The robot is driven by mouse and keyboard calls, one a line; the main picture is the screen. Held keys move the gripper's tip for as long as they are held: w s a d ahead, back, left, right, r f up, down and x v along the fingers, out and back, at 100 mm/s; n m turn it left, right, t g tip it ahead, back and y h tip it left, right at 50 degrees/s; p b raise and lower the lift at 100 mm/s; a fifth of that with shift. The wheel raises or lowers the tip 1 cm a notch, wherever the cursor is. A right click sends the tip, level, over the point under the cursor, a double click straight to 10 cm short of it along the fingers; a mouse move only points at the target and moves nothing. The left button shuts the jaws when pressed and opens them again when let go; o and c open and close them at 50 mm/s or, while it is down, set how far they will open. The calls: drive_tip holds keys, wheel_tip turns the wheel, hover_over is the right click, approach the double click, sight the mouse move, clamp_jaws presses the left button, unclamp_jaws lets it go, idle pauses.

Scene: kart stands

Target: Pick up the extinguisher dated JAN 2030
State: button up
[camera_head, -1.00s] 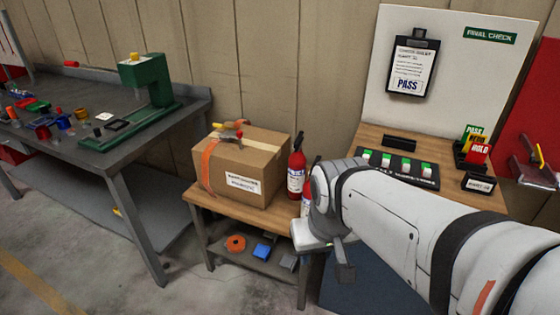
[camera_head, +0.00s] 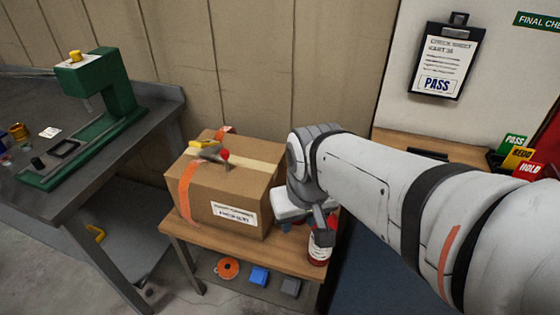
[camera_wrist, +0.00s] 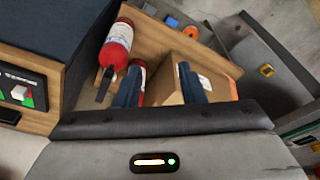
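Two red extinguishers stand on the small wooden table. One (camera_wrist: 118,47) shows nearly whole in the wrist view, left of my gripper, with a white label. The other (camera_wrist: 141,70) is mostly hidden behind my left finger. In the head view one red extinguisher (camera_head: 320,252) shows low at the table's right end, partly covered by my arm; the other is hidden. No date is legible on either. My gripper (camera_wrist: 160,84) has its two dark fingers apart, with nothing clearly held between them. Its fingers are mostly hidden in the head view.
A taped cardboard box (camera_head: 222,190) sits beside my gripper, with a red-and-yellow tool (camera_head: 212,153) on top. A grey workbench (camera_head: 110,165) with a green press (camera_head: 110,95) stands left. A clipboard (camera_head: 442,60) hangs at the right. An orange roll (camera_head: 228,268) lies on the lower shelf.

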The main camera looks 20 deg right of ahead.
drive_tip(key=shift+s, duration=0.15)
